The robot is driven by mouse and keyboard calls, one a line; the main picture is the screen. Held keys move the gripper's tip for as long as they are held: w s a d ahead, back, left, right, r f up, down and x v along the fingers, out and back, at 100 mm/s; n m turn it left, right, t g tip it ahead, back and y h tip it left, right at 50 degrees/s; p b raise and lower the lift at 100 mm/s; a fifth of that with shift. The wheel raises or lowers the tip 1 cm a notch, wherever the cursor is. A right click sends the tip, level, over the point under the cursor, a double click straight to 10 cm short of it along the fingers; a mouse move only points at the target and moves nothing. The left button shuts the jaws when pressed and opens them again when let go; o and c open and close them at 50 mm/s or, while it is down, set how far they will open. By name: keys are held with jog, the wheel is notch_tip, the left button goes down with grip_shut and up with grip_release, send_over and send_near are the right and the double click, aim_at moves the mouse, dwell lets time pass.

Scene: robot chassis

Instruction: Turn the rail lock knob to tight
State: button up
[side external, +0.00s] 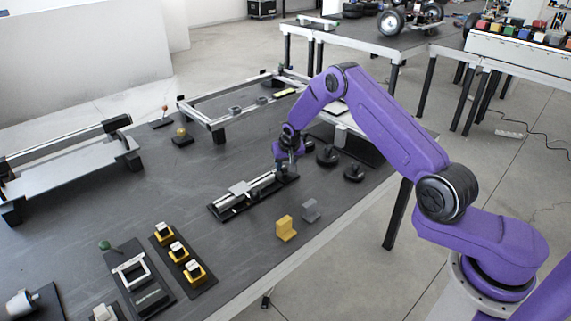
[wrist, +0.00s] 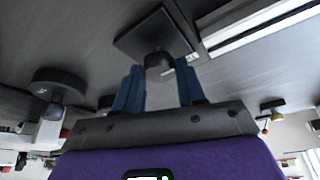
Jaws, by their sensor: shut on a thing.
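The rail lock knob (wrist: 157,62) is a short dark cylinder with a pale mark, on a square dark plate (wrist: 150,28) in the wrist view. My gripper (wrist: 160,76) has its blue fingers on either side of the knob and is shut on it. In the side view my gripper (side external: 285,169) points down at the far right end of the silver linear rail (side external: 262,184); the knob is hidden there by the fingers. A pale carriage (side external: 240,188) sits on the rail, which also shows in the wrist view (wrist: 262,25). No tight marking is readable.
Two black round-based parts (side external: 327,156) (side external: 354,172) stand close right of my gripper. A yellow bracket (side external: 286,229) and a grey bracket (side external: 310,210) stand nearer the front edge. A metal frame (side external: 217,124) lies behind.

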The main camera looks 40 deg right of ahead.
jog(key=m+h, duration=0.1)
jog(key=m, duration=0.2)
jog(key=m+g, duration=0.1)
jog(key=m, duration=0.2)
jog(key=shift+w+a+g+h, duration=0.1)
jog(key=shift+g+h, duration=0.2)
jog(key=shift+h, duration=0.1)
jog(key=m+g, duration=0.1)
jog(key=m, duration=0.1)
jog(key=m+g, duration=0.1)
jog(key=m, duration=0.2)
jog(key=shift+w+a+m+h, duration=0.1)
jog(key=shift+w+m+h, duration=0.05)
jog(key=shift+m+h, duration=0.15)
jog(key=o, duration=1.1)
jog(key=shift+c, duration=0.2)
jog(key=w+v, duration=0.1)
jog(key=v, duration=1.6)
jog(key=shift+s+a+r, duration=0.15)
jog(key=shift+s+r, duration=0.05)
jog(key=shift+s, duration=0.1)
